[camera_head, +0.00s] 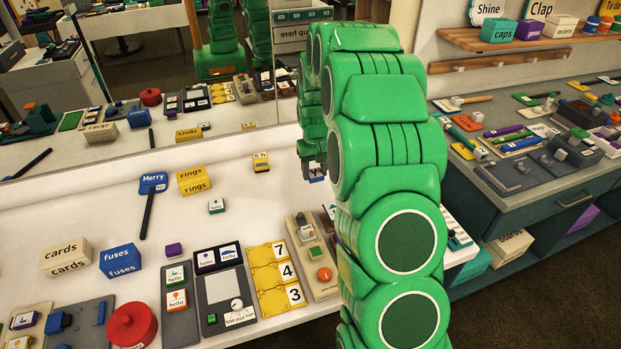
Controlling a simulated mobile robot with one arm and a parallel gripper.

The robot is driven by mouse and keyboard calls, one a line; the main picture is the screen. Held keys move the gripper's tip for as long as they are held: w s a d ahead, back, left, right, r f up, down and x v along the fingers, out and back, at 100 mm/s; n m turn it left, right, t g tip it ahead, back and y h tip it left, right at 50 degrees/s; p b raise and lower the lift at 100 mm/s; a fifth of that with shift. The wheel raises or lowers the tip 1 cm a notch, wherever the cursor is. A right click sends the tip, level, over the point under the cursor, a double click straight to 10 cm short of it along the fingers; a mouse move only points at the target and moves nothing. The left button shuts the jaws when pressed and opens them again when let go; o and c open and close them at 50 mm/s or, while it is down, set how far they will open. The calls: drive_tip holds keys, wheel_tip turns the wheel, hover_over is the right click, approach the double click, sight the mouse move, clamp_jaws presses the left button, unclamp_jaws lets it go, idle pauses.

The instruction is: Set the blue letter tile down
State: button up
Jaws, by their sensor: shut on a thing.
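My green arm fills the middle of the view, and my gripper (313,169) hangs low over the white table (235,227), partly hidden by the arm. It is shut on a small tile, the blue letter tile (317,179), of which only a bit of white and blue shows at the fingertips. Its letter cannot be read. Whether the tile touches the table cannot be told.
A yellow "5 h" block (261,162) and a small "hello" block (216,206) stand left of my gripper. A numbered yellow board (272,279) and a switch panel (313,256) lie nearer. A mirror (150,90) stands behind. White table is clear around the "5 h" block.

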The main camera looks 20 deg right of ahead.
drive_tip(key=w+f, duration=0.4)
drive_tip(key=w+d+f, duration=0.1)
drive_tip(key=w+f, duration=0.1)
drive_tip(key=shift+w+d, duration=0.1)
drive_tip(key=shift+w, duration=0.2)
drive_tip(key=shift+w+f, duration=0.35)
drive_tip(key=shift+f, duration=0.1)
drive_tip(key=shift+w+f, duration=0.1)
drive_tip(key=shift+f, duration=1.55)
drive_tip(key=shift+f, duration=0.1)
drive_tip(key=o, duration=1)
